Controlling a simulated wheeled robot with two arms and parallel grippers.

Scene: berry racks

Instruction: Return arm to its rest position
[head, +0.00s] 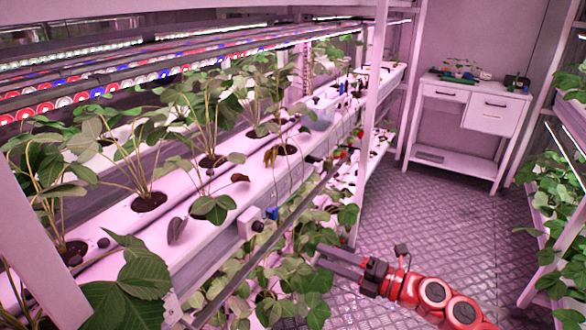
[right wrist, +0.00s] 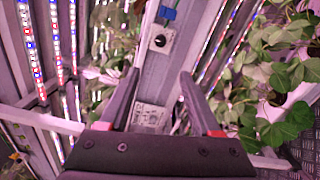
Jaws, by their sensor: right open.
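My right gripper (head: 340,262) reaches in from the lower right in the head view, on a red and black arm. It points left toward the berry rack (head: 232,200), in front of the lower plants. In the right wrist view its two dark fingers (right wrist: 158,98) are spread apart with nothing between them. Behind the fingers are a rack rail, a small box with a black knob (right wrist: 158,41) and a blue connector (right wrist: 168,13). My left gripper does not show in the head view.
Strawberry plants (head: 205,120) grow from white gutters on the left rack under lamp strips. A rack post (head: 372,110) stands near the centre. A white table with drawers (head: 470,105) stands at the back. More plants (head: 560,180) line the right. The metal floor (head: 440,220) between is clear.

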